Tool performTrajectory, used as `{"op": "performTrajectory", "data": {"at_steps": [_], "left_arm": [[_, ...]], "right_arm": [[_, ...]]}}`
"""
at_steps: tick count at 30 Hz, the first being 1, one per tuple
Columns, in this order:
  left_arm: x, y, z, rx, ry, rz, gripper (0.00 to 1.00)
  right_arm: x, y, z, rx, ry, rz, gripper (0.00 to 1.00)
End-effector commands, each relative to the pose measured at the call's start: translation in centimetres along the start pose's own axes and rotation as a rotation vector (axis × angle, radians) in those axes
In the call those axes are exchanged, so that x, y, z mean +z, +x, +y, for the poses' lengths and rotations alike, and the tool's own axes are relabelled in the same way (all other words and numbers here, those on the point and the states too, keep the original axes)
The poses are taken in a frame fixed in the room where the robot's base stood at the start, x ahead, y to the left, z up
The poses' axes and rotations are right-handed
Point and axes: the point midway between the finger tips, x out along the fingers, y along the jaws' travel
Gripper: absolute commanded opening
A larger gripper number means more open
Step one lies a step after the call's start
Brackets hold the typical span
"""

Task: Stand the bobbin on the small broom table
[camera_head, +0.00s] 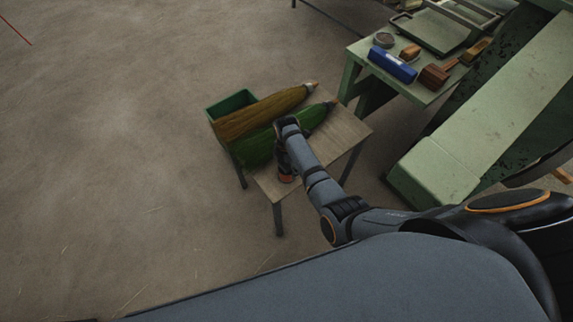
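The small broom table (347,131) is a wooden-topped table on thin dark legs, left of the green workbench. My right arm reaches over it from the lower right. My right gripper (285,168) points down at the table's front part. A small orange-red thing (287,179), which may be the bobbin, shows at its fingertips, at or just above the tabletop. It is too small and too covered to tell whether the fingers are closed on it, or whether it touches the table. My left gripper is out of view.
A brown broom (262,111) and a green broom (254,149) lie on the table, beside my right wrist. A green bin (231,103) is at its left end. The green workbench (353,72) holds a blue box (392,65) and tools. Floor is clear on the left.

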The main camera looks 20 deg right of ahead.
Motion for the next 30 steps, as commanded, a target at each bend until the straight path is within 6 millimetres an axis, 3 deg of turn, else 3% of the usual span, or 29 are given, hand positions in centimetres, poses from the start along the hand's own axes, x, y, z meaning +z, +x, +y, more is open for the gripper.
{"op": "performTrajectory", "data": {"at_steps": [9,13,24,30], "left_arm": [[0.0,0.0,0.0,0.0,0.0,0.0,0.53],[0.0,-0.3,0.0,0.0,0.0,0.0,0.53],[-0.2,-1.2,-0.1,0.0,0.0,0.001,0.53],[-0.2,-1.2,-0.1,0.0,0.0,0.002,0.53]], "right_arm": [[0.0,0.0,0.0,0.0,0.0,0.0,0.87],[0.0,-1.0,0.0,0.001,0.0,0.0,0.87],[0.0,-9.5,0.1,0.004,0.0,0.0,0.87],[0.0,-12.0,0.1,0.001,-0.001,-0.001,0.87]]}}
